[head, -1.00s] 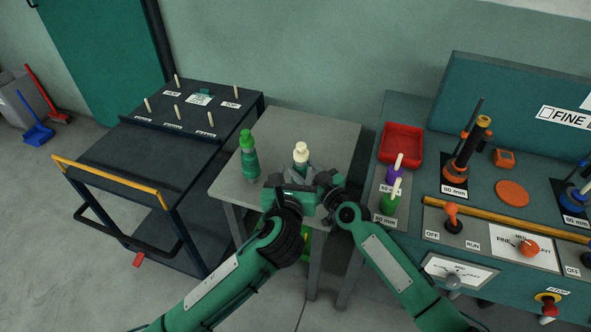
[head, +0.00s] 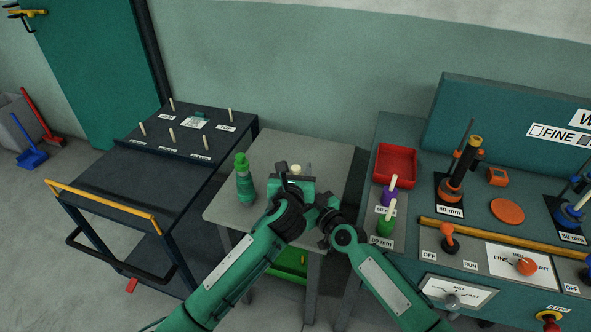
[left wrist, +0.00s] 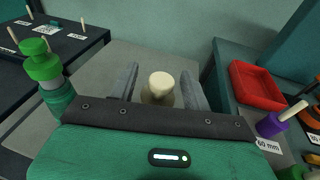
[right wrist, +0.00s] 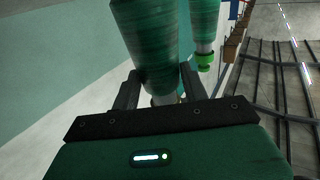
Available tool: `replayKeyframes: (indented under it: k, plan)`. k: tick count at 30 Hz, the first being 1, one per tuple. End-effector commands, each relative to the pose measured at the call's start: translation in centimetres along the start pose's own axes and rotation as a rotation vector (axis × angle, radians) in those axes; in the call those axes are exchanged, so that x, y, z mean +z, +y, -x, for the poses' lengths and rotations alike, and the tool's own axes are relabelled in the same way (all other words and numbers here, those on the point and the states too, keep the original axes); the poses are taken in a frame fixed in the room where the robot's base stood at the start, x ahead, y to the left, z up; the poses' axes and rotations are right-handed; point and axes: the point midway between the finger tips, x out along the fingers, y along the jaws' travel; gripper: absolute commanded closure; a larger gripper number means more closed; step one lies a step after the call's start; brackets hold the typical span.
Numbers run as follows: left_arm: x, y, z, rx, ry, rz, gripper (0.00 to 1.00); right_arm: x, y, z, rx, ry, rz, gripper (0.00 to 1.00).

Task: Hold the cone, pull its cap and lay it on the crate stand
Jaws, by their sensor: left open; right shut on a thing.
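The cone (right wrist: 146,40) is teal and its body fills the upper middle of the right wrist view. My right gripper (right wrist: 160,86) is shut on it; in the head view the grippers hide most of the cone. Its cream cap (left wrist: 161,84) shows in the left wrist view between the fingers of my left gripper (left wrist: 160,90), which is open. In the head view the cap (head: 296,169) is partly covered by my left gripper (head: 295,174). I cannot tell whether the fingers touch it. The grey crate stand (head: 268,150) lies under both grippers, with a green crate (head: 290,262) below its top.
Another teal cone with a green cap (head: 242,180) stands at the stand's left side. A dark cart (head: 120,185) with pegs is to the left.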

Motion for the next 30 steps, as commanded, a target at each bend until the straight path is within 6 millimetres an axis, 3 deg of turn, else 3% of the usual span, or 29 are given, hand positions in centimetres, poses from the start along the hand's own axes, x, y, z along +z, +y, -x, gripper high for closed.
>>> replayKeyframes:
  k: [5,13,30]
  plan:
    - [0.01,-0.01,0.0,0.0,0.0,0.0,0.52,0.02,0.01,0.01,0.0,0.0,0.0,0.96]
    - [0.01,0.0,0.01,0.0,0.0,0.0,1.0,0.02,0.02,0.01,0.0,0.0,0.0,0.96]
    - [0.11,0.0,0.02,0.0,-0.001,0.0,1.0,0.02,0.02,0.01,0.0,0.0,0.0,0.96]
